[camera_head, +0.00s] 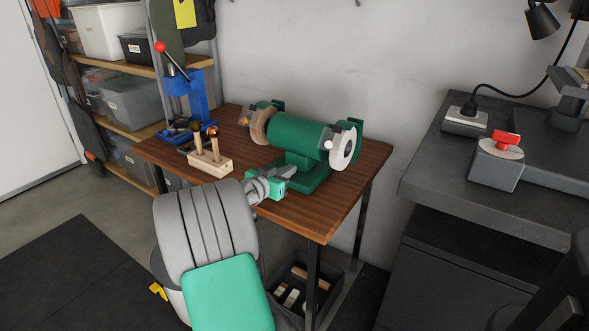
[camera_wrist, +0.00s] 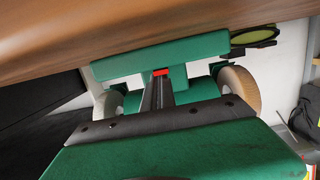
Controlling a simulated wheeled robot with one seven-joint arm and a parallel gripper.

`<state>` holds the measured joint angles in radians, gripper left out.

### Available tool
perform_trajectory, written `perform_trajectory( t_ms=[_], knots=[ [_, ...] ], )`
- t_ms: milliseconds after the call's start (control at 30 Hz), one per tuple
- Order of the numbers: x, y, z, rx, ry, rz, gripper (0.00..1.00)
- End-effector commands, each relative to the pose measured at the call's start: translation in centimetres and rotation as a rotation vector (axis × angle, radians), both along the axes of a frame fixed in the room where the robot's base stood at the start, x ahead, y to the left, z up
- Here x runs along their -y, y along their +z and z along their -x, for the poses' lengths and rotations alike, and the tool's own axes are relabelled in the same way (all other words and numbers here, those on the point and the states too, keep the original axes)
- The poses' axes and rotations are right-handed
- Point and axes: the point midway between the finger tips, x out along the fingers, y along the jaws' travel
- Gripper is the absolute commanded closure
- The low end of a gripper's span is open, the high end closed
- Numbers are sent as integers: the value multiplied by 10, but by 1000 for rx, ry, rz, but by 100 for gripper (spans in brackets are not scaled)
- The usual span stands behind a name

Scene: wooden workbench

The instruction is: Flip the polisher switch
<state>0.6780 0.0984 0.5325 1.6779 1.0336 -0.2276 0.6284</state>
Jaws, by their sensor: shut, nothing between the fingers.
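The polisher (camera_head: 295,132) is a green bench machine with a wheel at each end, standing on the wooden table. In the wrist view its green base (camera_wrist: 205,48) appears inverted, with the table above it. A small red switch (camera_wrist: 162,72) shows on the base, right at my fingertips. My gripper (camera_head: 288,170) is shut and empty, close in front of the base. In the wrist view my gripper (camera_wrist: 160,80) points at the switch; I cannot tell whether it touches. The switch is hidden in the head view.
A wooden block (camera_head: 210,164) with upright-handled tools and a blue press (camera_head: 186,100) stand left on the table (camera_head: 335,205). A grey bench (camera_head: 440,175) at right carries a box (camera_head: 497,168) with a red knob. An open bin (camera_head: 335,275) sits below.

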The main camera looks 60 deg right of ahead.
Motion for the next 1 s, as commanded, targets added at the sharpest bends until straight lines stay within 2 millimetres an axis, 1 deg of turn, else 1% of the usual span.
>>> perform_trajectory(
  t_ms=[167,267,367,467,600,700,800,900,1000],
  knots=[
    [-1,-1,-2,-2,3,1,100],
    [-1,6,-2,-1,3,2,100],
    [1,22,-1,1,2,3,100],
    [3,47,-2,2,4,3,100],
    [-31,54,-9,-1,12,0,100],
    [-53,63,-10,-1,10,1,100],
    [-71,69,-12,-1,8,0,100],
    [-83,72,-13,-2,6,0,100],
    [-89,74,-13,-2,4,0,100]
  ],
)
